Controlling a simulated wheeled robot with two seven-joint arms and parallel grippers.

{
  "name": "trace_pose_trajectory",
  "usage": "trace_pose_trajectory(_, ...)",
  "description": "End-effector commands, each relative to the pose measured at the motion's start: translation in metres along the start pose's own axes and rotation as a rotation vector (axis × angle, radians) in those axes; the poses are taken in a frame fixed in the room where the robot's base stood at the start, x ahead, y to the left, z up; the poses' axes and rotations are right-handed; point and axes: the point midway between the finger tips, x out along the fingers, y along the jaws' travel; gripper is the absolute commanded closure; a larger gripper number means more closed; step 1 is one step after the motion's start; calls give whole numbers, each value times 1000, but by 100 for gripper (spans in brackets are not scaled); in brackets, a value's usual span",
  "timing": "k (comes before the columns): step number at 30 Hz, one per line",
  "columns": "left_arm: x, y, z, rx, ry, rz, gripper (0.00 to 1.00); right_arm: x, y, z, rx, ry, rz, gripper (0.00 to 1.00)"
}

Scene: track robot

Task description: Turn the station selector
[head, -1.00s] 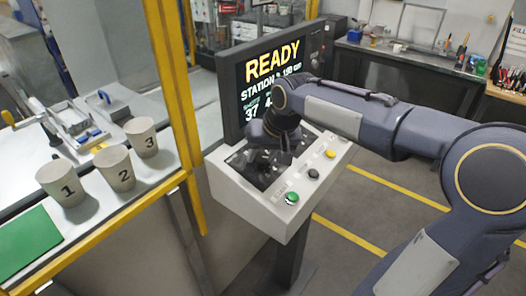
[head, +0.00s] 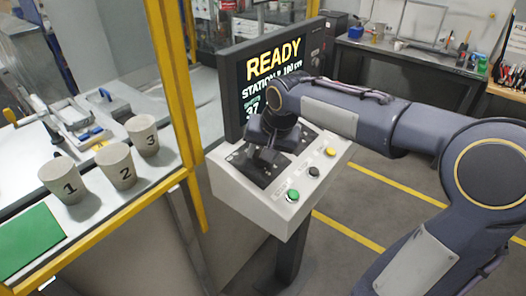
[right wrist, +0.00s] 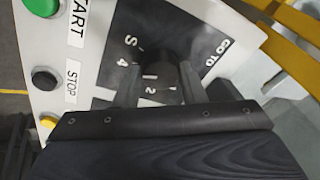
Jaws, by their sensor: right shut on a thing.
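The station selector (right wrist: 156,55) is a dark knob on the black dial plate of the sloping control panel (head: 283,213). Numerals and the words "GO TO" show around it in the right wrist view. My right gripper (head: 262,158) is over the dial in the head view. In the right wrist view its fingers (right wrist: 160,82) stand on either side of the knob and are shut on it. The gripper hides much of the dial in the head view, and I cannot tell which number the knob points to. My left gripper is in neither view.
The panel carries a green START button (head: 292,195), a black STOP button (head: 313,171) and a yellow button (head: 330,152). A screen (head: 274,75) behind it reads READY. A yellow-framed cell with cups 1, 2 and 3 (head: 148,137) stands at the left.

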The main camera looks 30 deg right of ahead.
Motion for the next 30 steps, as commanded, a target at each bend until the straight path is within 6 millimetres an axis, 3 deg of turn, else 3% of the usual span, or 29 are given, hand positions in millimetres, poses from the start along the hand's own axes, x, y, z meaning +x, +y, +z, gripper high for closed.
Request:
trace_pose_trajectory(2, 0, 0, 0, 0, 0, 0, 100, 0, 0, 0, 0, 2, -2, 86)
trace_pose_trajectory(3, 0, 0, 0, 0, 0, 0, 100, 0, 0, -1, 0, 2, -2, 62)
trace_pose_trajectory(8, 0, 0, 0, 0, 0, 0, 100, 0, 0, 0, 0, 1, -1, 41)
trace_pose_trajectory(18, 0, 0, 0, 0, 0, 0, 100, -5, 0, -1, -1, 3, -2, 41)
trace_pose_trajectory(30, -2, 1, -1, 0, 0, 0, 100, -66, -1, -1, -1, 3, -3, 41)
